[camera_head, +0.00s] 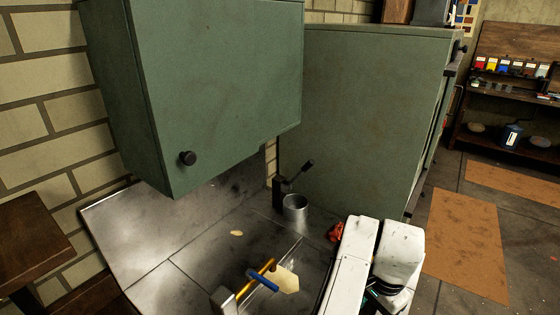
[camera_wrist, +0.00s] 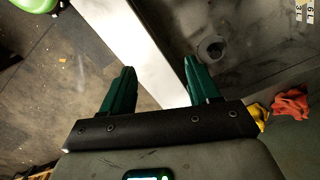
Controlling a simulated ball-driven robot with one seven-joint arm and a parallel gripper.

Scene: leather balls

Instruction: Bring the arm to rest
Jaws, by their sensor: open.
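My gripper (camera_wrist: 160,68) shows in the wrist view with its two green fingers spread apart and nothing between them. A pale metal strip, like an edge of the worktop, lies beyond the gap. In the head view my white arm links stand at the lower right, beside the metal worktop (camera_head: 190,262). The fingers cannot be made out clearly in that view.
On the worktop stand a metal cup (camera_head: 296,208) and a black lever tool (camera_head: 280,190). A blue-handled tool (camera_head: 262,280) and red cloth (camera_head: 335,232) are near my arm. A green wall cabinet (camera_head: 215,85) hangs above. Floor at right holds flat brown mats (camera_head: 465,245).

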